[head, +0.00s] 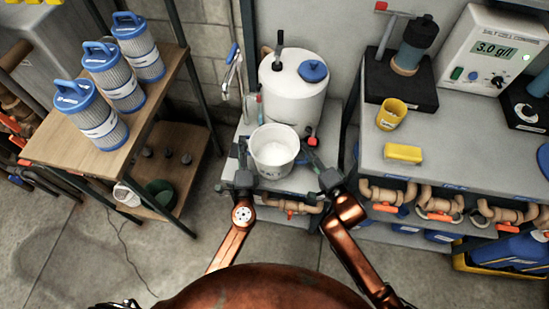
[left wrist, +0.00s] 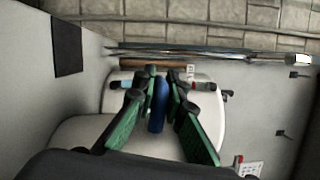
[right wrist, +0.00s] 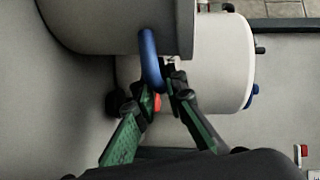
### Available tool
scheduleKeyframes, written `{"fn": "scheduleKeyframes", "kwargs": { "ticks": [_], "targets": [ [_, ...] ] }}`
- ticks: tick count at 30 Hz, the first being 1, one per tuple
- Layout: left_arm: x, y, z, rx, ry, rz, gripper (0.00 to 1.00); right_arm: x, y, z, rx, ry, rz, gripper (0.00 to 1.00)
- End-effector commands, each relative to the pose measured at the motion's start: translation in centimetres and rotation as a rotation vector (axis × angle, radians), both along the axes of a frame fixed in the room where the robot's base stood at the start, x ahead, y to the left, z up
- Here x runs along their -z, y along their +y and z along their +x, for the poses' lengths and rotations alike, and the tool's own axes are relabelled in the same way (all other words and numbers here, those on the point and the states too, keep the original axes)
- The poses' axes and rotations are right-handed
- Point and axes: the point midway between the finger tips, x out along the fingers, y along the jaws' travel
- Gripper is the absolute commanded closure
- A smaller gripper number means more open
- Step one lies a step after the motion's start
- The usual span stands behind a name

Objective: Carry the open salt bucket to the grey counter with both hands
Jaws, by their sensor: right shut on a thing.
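The open white bucket (head: 274,158) of white salt is upright in the middle of the head view, in front of a white tank. I cannot tell whether it rests on the pale stand (head: 228,172) below. My left gripper (head: 242,160) is at its left side. My right gripper (head: 313,160) is at the bucket's right side. In the right wrist view its fingers (right wrist: 166,80) are closed on another blue handle (right wrist: 149,58) beside the bucket wall (right wrist: 120,28).
The grey counter (head: 440,160) is at the right, with a yellow cup (head: 391,114), a yellow block (head: 403,153), a pump and a meter (head: 492,50) on it. Its front left part is bare. The white tank (head: 296,92) stands close behind the bucket. A wooden shelf (head: 150,115) with filters is at the left.

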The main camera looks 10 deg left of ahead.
Motion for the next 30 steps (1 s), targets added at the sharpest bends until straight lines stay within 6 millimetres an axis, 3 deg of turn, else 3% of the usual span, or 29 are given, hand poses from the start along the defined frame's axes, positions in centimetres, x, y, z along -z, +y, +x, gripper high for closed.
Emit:
{"fn": "scheduleKeyframes", "kwargs": {
  "ticks": [3, 30],
  "targets": [
    [0.02, 0.00, -0.01, 0.000, 0.000, 0.000, 1.00, 0.05, -0.03, -0.01, 0.000, 0.001, -0.001, 1.00],
    [-0.57, -0.02, 0.00, 0.000, -0.005, 0.002, 1.00, -0.53, -0.04, 0.01, 0.001, -0.005, -0.002, 1.00]
  ]
}}
